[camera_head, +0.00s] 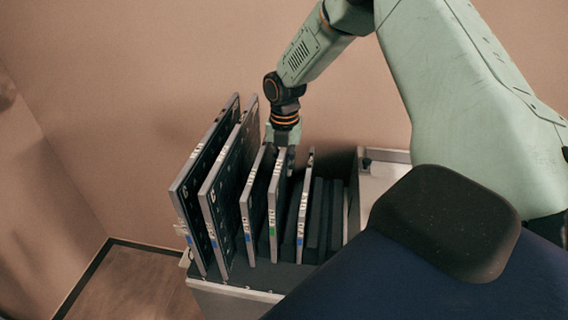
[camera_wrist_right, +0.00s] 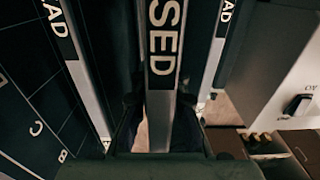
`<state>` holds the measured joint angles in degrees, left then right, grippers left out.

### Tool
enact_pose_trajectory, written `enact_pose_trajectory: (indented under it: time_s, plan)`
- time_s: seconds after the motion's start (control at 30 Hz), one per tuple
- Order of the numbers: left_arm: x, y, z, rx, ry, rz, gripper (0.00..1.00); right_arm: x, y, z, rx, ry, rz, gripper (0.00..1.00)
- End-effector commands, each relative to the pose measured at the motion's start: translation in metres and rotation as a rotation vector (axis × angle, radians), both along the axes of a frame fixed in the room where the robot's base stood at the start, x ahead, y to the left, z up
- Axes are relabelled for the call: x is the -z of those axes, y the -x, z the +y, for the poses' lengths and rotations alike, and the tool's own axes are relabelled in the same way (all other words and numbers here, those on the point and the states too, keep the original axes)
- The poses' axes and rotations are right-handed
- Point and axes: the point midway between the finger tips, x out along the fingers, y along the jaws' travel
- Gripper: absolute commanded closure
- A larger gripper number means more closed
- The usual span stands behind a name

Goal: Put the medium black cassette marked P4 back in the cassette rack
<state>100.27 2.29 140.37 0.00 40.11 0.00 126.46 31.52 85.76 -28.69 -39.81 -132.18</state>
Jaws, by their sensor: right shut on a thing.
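The cassette rack (camera_head: 231,293) holds several upright dark cassettes with pale edges. My right gripper (camera_head: 284,149) comes down from above and is shut on the upper far part of a medium black cassette (camera_head: 273,212) with a green mark, second from the right. This cassette stands upright in the rack row, between two others. In the right wrist view its pale edge with the letters "SED" (camera_wrist_right: 162,45) runs between my right fingers (camera_wrist_right: 160,115). I cannot read P4 on it. How deep it sits in its slot is hidden. My left gripper is not in view.
Two larger cassettes (camera_head: 217,195) stand at the rack's left. A medium one (camera_head: 250,212) and a thinner-looking one (camera_head: 304,205) flank the held cassette closely. Empty dark slots (camera_head: 318,222) lie to the right. A wall is close behind.

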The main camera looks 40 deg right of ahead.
Motion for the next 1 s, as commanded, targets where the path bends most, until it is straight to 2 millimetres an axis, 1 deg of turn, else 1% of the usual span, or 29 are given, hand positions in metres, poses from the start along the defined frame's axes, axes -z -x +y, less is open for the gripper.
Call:
enact_pose_trajectory:
  time_s: [1.0]
  plan:
    - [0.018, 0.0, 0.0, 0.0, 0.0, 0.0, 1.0, 0.026, -0.001, 0.0, 0.0, 0.001, -0.003, 1.0]
